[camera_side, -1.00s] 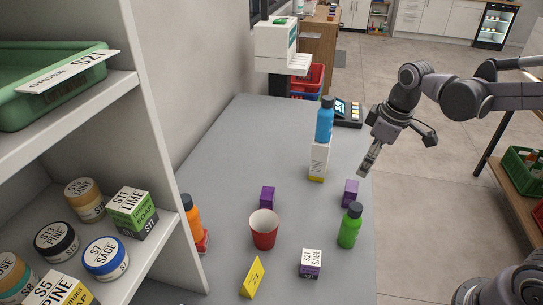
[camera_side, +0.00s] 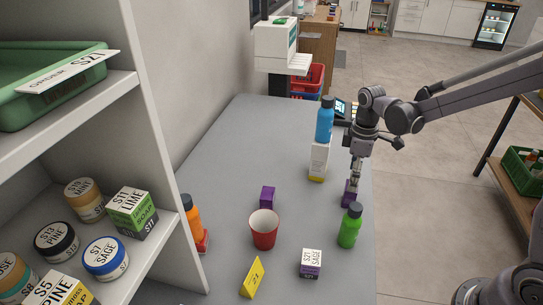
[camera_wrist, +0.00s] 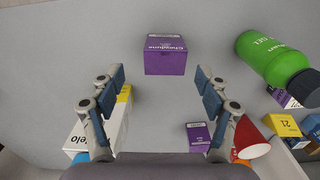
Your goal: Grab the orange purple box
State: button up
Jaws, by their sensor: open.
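A purple box (camera_side: 350,192) stands near the counter's right edge in the side view. It also shows in the wrist view (camera_wrist: 165,55), with white lettering, just beyond and between my fingertips. I see no orange on it. My gripper (camera_side: 353,178) points down at this box and partly covers it. In the wrist view my gripper (camera_wrist: 160,78) is open, with one finger to each side and nothing between them. A second purple box (camera_side: 267,197) stands farther left; a purple box also shows low in the wrist view (camera_wrist: 197,135).
A green bottle (camera_side: 350,225) stands close in front of the box.

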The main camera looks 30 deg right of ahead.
aim_at(350, 194)
jog(key=shift+s+a+f, duration=0.1)
jog(key=shift+s+f, duration=0.05)
jog(key=shift+f, duration=1.3)
jog(key=shift+s+a+f, duration=0.1)
jog(key=shift+f, duration=1.3)
jog(key=c, duration=1.1)
